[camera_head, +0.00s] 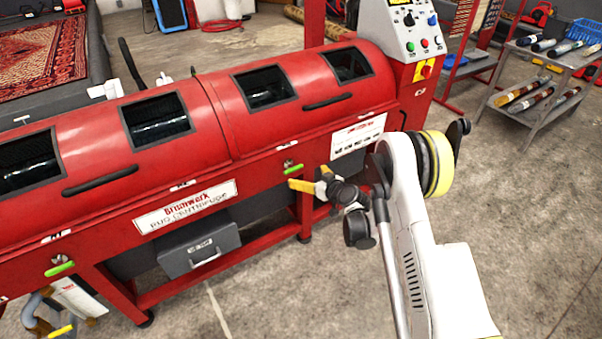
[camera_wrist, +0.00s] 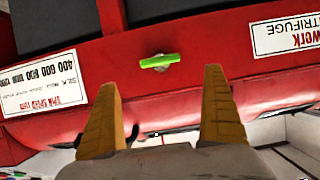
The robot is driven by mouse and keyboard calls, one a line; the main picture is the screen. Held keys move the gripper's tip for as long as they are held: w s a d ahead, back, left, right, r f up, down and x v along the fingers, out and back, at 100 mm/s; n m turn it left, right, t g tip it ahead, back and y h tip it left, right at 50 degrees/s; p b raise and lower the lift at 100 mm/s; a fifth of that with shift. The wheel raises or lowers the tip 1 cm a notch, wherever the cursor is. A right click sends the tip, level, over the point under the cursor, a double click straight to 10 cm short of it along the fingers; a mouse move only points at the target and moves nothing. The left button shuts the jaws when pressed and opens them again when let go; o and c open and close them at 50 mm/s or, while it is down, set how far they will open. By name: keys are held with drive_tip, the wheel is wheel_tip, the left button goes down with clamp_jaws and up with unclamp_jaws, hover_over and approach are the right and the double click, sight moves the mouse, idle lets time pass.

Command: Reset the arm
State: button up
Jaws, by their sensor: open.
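My gripper (camera_head: 312,184) is in front of the red rug centrifuge (camera_head: 262,128), near its lower front edge. In the wrist view my gripper (camera_wrist: 161,82) has its two yellow fingers spread wide with nothing between them. A green latch handle (camera_wrist: 160,61) shows just beyond the fingertips, apart from them. The same green handle (camera_head: 293,169) shows in the head view just above the fingers. My arm reaches in from the lower right, bent at the elbow.
The control panel (camera_head: 417,40) stands at the machine's right end. A second green handle (camera_head: 60,268) is at lower left. A grey box (camera_head: 200,249) hangs under the machine. A metal cart (camera_head: 534,112) with rolled rugs stands at right. Floor at lower right is clear.

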drive_tip(key=shift+s+d+r, duration=0.2)
drive_tip(key=shift+s+d, duration=0.05)
drive_tip(key=shift+s, duration=0.15)
drive_tip(key=s+d+r+m+g+h, duration=0.15)
drive_tip(key=s+r, duration=0.25)
drive_tip(key=r, duration=0.4)
drive_tip(key=s+d+r, duration=0.3)
drive_tip(key=r, duration=0.5)
drive_tip(key=s+d+r+m+g+h, duration=0.1)
drive_tip(key=s+d+r, duration=0.25)
drive_tip(key=r, duration=0.45)
drive_tip(key=s+d+r+m+h, duration=0.1)
drive_tip(key=s+d, duration=0.2)
drive_tip(key=s, duration=0.7)
drive_tip(key=s+d+r+m+g+h, duration=0.1)
drive_tip(key=s+d, duration=0.3)
drive_tip(key=s, duration=0.6)
drive_tip(key=s+d+r+m+h, duration=0.2)
drive_tip(key=s+d+h, duration=0.1)
drive_tip(key=s, duration=0.8)
drive_tip(key=shift+d+g, duration=0.3)
drive_tip(key=shift+g, duration=0.05)
